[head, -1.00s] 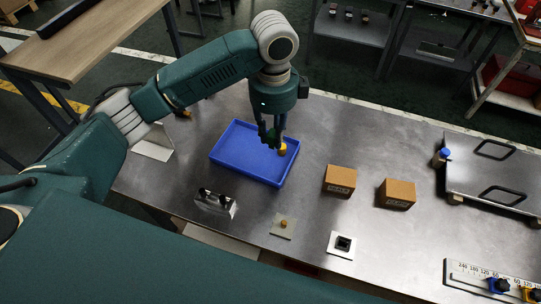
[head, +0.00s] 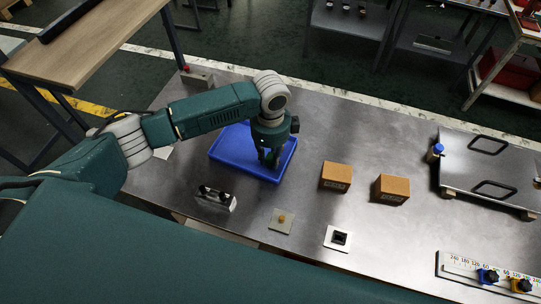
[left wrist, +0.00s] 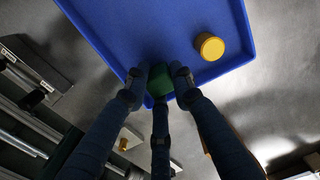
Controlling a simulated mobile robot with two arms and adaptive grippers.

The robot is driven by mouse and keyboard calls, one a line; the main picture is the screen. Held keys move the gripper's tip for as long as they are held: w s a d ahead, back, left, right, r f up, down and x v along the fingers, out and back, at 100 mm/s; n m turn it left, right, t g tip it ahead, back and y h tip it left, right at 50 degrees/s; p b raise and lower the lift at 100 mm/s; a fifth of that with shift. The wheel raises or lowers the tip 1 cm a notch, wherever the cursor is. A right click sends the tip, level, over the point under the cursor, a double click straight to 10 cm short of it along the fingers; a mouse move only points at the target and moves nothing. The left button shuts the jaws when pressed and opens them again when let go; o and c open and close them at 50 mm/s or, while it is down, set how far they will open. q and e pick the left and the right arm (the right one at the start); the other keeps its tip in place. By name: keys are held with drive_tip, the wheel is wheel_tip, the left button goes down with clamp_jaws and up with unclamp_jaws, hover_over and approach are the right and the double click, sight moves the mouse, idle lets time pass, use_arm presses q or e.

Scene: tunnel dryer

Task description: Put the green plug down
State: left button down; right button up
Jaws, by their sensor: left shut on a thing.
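My left gripper (head: 270,160) is shut on the green plug (left wrist: 160,80) in the left wrist view. The plug shows as a dark green block between the fingertips. In the head view the gripper points down over the blue tray (head: 226,150), toward its front right part. In the left wrist view the plug is close to the tray's (left wrist: 110,32) near edge. I cannot tell whether it touches the tray. A round yellow piece (left wrist: 210,46) lies in the tray, apart from the plug; my gripper hides it in the head view. My right gripper is not in view.
Two cardboard boxes (head: 336,176) (head: 391,189) stand right of the tray. In front are a small metal block (head: 215,198), a plate with a brown knob (head: 281,220) and a white plate with a black square (head: 338,238). A handled metal panel (head: 490,165) lies far right.

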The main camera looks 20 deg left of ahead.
sight(271, 157)
use_arm(q)
drive_tip(key=shift+f, duration=0.15)
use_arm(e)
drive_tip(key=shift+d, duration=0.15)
use_arm(q)
drive_tip(key=c, duration=1.5)
unclamp_jaws()
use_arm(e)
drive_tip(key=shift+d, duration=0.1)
use_arm(q)
wheel_tip(271, 157, up, 12)
drive_tip(key=shift+r+b, duration=0.2)
drive_tip(key=shift+b, duration=1)
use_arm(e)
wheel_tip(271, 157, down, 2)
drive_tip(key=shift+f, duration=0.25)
